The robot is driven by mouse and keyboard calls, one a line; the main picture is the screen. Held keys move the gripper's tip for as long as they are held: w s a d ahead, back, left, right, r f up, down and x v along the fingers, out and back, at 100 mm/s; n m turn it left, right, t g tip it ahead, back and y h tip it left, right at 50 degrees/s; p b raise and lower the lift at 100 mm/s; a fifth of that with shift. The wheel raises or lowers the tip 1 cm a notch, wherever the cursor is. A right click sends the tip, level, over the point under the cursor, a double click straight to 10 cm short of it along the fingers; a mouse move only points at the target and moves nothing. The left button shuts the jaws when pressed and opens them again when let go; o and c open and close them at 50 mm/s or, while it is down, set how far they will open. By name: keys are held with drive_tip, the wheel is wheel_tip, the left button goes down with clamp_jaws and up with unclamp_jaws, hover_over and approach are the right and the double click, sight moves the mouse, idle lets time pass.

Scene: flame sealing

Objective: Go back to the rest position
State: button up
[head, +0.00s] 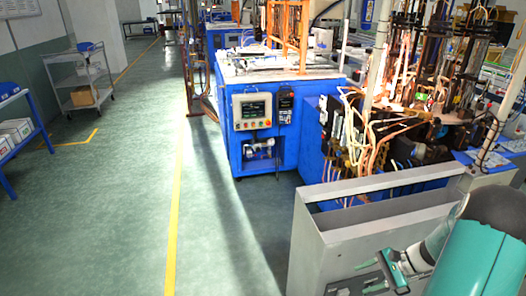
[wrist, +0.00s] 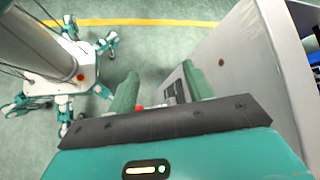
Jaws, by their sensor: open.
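My gripper (head: 365,278) is at the lower right of the head view, at the end of my teal and grey arm. It is low, in front of the grey metal housing (head: 318,245). In the wrist view my gripper (wrist: 160,88) shows two green fingers spread apart, with no held object visible between them. The grey housing (wrist: 232,50) runs close along the right side of the fingers there. A small red spot and a dark slotted part show beyond the fingers, partly hidden. My own white and teal body and legs are at the left of the wrist view.
A blue machine with a control panel (head: 252,111) stands beyond the housing, with copper pipes and hoses (head: 375,130) at its right. A grey cart (head: 82,82) and a blue shelf (head: 18,138) stand at the left. The green floor beside the yellow line (head: 176,190) is clear.

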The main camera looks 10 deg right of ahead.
drive_tip(key=a+r+n+g+h, duration=0.2)
drive_tip(key=a+r+n+h, duration=0.5)
drive_tip(key=a+r, duration=1)
drive_tip(key=s+a+r+n+t+h, duration=0.2)
drive_tip(key=s+a+r+n+t, duration=0.2)
drive_tip(key=s+a+r+n, duration=0.4)
drive_tip(key=s+r, duration=0.3)
drive_tip(key=r, duration=0.1)
drive_tip(key=shift+a+r+n+t+h, duration=0.25)
drive_tip(key=shift+r+n+t+h, duration=0.05)
drive_tip(key=shift+h, duration=0.1)
drive_tip(key=shift+d, duration=0.1)
